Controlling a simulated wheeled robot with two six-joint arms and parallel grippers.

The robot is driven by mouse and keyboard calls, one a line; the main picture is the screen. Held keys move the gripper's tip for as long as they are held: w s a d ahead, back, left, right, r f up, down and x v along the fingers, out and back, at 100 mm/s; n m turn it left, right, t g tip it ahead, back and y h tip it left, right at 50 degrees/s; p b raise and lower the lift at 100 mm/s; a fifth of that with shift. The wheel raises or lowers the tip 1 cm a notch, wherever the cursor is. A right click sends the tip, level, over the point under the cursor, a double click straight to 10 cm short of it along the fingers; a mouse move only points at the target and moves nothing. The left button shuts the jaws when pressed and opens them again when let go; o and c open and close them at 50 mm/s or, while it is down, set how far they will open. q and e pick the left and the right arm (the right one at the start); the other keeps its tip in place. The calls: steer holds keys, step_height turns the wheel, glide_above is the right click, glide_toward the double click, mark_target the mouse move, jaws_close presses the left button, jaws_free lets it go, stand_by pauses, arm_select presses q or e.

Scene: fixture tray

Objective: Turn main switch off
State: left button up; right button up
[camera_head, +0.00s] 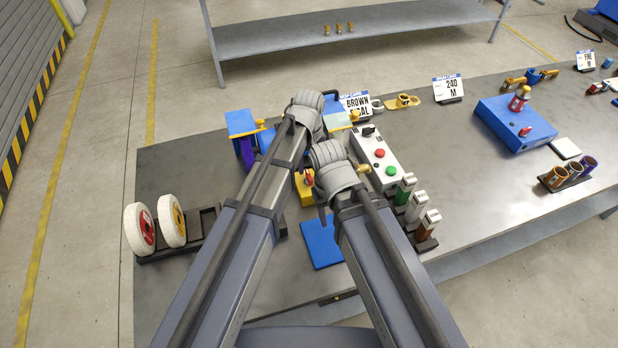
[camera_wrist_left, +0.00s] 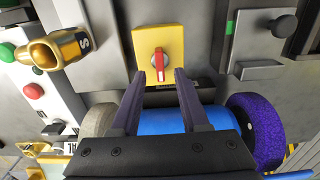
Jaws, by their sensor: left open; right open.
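The main switch is a yellow box (camera_wrist_left: 158,48) with a red rotary handle (camera_wrist_left: 160,64) in the left wrist view. The handle stands upright in that picture. In the head view the yellow box (camera_head: 304,188) shows partly, between my two arms. My left gripper (camera_wrist_left: 161,80) is open, its two dark fingers apart, with the red handle seen between the fingertips. Whether they touch it I cannot tell. In the head view the left gripper's wrist (camera_head: 305,110) covers its fingers. My right gripper (camera_head: 335,165) is lower and to the right, close to the box; its fingertips are mostly hidden.
A grinder with a blue motor (camera_wrist_left: 175,121) and a purple wheel (camera_wrist_left: 255,130) lies beside the switch. A control box (camera_head: 376,160) with red and green buttons stands to the right. Loose wheels (camera_head: 140,228) stand at the left.

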mark_target(309, 174)
arm_select(q)
steer(key=shift+f+b, duration=1.45)
steer(key=shift+f, duration=0.5)
arm_select(e)
steer(key=shift+f, duration=1.95)
arm_select(q)
steer(key=shift+c, duration=0.3)
arm_select(e)
steer(key=shift+r, duration=0.1)
arm_select(q)
jaws_close()
